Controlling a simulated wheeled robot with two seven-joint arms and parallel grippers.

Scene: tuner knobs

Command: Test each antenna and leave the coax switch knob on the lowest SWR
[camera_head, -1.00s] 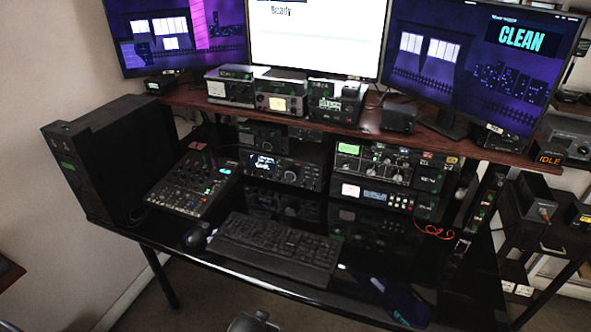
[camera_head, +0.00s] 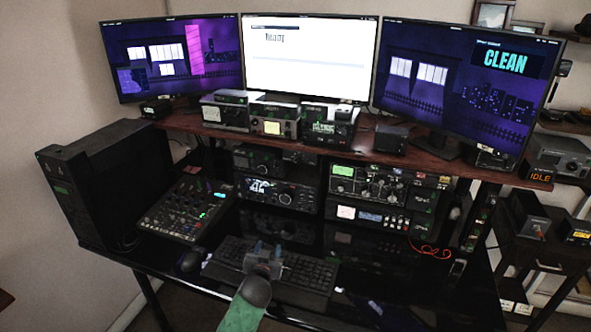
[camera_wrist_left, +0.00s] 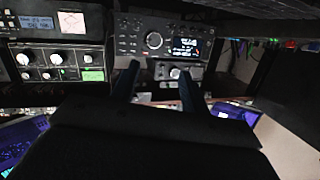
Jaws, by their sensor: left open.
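My left gripper (camera_head: 268,250) is open and empty above the keyboard, facing the radios at the back of the desk. In the left wrist view, which looks upside down, its two fingers (camera_wrist_left: 158,85) stand apart. A small unit with a round pale knob (camera_wrist_left: 175,72) shows between them, beyond the transceiver; the knob is apart from the fingers. The transceiver (camera_head: 282,195) has a lit display and a large dial. A multi-knob unit with a green display (camera_head: 380,185) stands to its right. I cannot tell which knob is the coax switch. My right gripper is not in view.
The keyboard (camera_head: 305,278) lies under my left gripper, with a mixer (camera_head: 187,212) to the left.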

